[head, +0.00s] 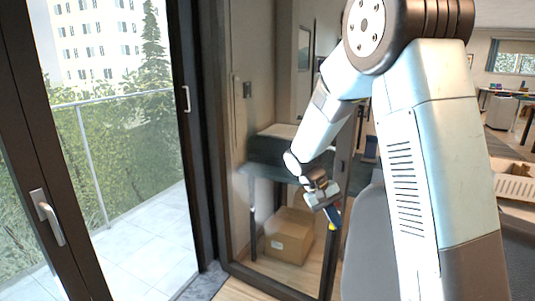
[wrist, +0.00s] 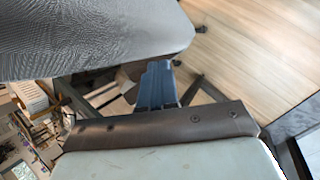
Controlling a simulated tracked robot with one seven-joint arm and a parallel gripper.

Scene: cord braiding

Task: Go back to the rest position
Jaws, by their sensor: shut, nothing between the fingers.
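My gripper (head: 333,221) hangs at the end of my bent arm in the head view, right of the glass door. It points down and its fingers are together, with nothing held. It appears in front of the cardboard box's right side, apart from any object I can make out. No cord shows in either view.
A grey padded chair (head: 367,240) stands close right of my gripper; a grey padded surface (wrist: 90,40) fills the wrist view's top left. A cardboard box (head: 289,236) sits low behind the glass. A dark-framed balcony door (head: 47,216) is at left. Wooden floor (wrist: 250,55) shows clear.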

